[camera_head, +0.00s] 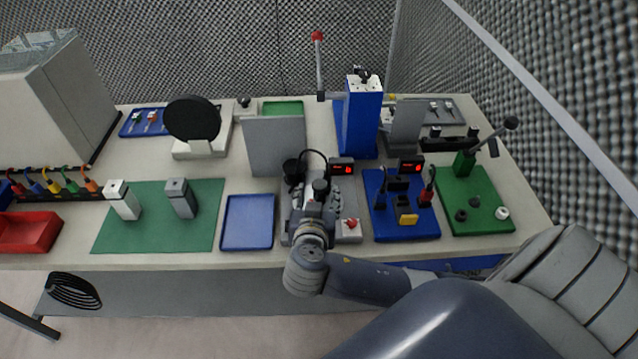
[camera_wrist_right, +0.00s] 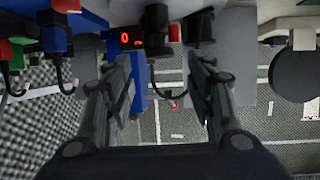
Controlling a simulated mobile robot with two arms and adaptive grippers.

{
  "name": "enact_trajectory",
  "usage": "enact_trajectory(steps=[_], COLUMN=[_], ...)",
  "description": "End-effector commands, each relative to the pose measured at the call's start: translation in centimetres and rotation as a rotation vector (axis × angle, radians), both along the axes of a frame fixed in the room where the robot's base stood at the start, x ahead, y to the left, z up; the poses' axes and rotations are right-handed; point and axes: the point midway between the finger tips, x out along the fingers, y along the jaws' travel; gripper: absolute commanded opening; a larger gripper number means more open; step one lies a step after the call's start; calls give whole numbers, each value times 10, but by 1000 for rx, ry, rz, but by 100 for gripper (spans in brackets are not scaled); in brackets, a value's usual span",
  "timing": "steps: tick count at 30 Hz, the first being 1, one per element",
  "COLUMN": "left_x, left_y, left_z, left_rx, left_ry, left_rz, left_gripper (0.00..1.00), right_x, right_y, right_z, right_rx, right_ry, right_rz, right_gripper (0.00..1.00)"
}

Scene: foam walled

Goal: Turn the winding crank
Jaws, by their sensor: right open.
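A grey-based device with a counter display (camera_head: 341,169) and a black cylinder (camera_head: 293,170) stands at the middle of the table; I take it for the winder. Its crank is not clear, as my right gripper (camera_head: 317,204) covers the area from above. In the right wrist view my right gripper (camera_wrist_right: 161,68) is open, fingers apart with nothing held. Beyond the fingertips are the display (camera_wrist_right: 131,37), reading 0, and two dark round parts (camera_wrist_right: 157,20). I cannot tell whether the fingers touch anything. My left gripper is not in view.
A blue board with a second display (camera_head: 411,166) and a green base with a black-knobbed lever (camera_head: 510,123) stand to the right. A grey panel (camera_head: 275,146) and blue press column (camera_head: 361,120) rise behind. A blue tray (camera_head: 248,222) lies left, beside a green mat (camera_head: 150,238).

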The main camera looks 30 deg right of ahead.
Motion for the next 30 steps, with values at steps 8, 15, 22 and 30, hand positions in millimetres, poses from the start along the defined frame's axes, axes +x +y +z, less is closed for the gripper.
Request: enact_trajectory(steps=[8,15,22,30], left_x=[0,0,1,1], left_y=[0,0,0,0], left_z=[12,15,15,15], left_rx=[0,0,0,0], left_ry=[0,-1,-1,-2], left_rz=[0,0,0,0], left_gripper=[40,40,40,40], right_x=[32,42,42,42], right_y=[-25,-34,-34,-34], right_z=[-15,-22,-23,-23], right_rx=[-3,-1,1,1], right_ry=[1,2,2,2], right_rz=[0,2,1,1], right_gripper=[50,50,50,8])
